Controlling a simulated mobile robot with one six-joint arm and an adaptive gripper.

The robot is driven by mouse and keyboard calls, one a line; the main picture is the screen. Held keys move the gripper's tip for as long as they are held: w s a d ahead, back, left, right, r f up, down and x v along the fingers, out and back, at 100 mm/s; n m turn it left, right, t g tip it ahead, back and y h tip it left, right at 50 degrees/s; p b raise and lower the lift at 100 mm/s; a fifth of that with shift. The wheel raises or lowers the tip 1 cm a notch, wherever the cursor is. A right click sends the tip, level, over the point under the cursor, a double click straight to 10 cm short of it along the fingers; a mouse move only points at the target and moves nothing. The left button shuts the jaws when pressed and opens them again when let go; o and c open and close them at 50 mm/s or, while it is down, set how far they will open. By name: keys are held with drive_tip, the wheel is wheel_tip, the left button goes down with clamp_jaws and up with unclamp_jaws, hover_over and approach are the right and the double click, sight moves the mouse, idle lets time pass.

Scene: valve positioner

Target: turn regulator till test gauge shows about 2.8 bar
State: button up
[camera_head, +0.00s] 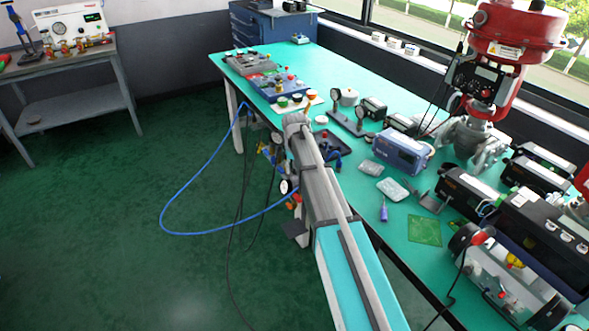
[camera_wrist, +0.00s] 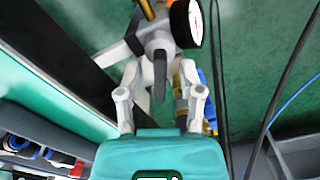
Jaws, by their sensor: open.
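My gripper (camera_wrist: 160,85) is open in the wrist view, with one pale finger on each side of a dark grey upright part below a grey fitting (camera_wrist: 160,38). This looks like the regulator, but its knob cannot be made out clearly. I cannot tell whether the fingers touch it. A round gauge (camera_wrist: 187,23) with a white face and black rim sits beside the fitting; its reading is not legible. In the head view, a small white-faced gauge (camera_head: 285,186) hangs at the table's near edge beside my arm. My gripper's fingers cannot be made out there.
The green bench (camera_head: 335,72) holds grey and blue trays, black boxed devices and a red actuator (camera_head: 518,30) at right. A blue hose (camera_head: 165,215) and dark cables hang beside the bench. The green floor (camera_head: 120,250) at left is clear.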

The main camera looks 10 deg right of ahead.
drive_tip(key=shift+n, duration=0.5)
drive_tip(key=shift+r+p, duration=0.35)
wheel_tip(320, 180, up, 13)
drive_tip(key=p, duration=1.3)
drive_tip(key=s+f+b, duration=2.6)
drive_tip(key=f+b, duration=0.2)
drive_tip(key=shift+s+f+b, duration=0.35)
drive_tip(key=shift+s, duration=0.05)
drive_tip(key=shift+s, duration=0.1)
idle(0.3)
wheel_tip(320, 180, up, 31)
drive_tip(key=s+p, duration=0.2)
drive_tip(key=p, duration=2.9)
drive_tip(key=shift+r, duration=0.15)
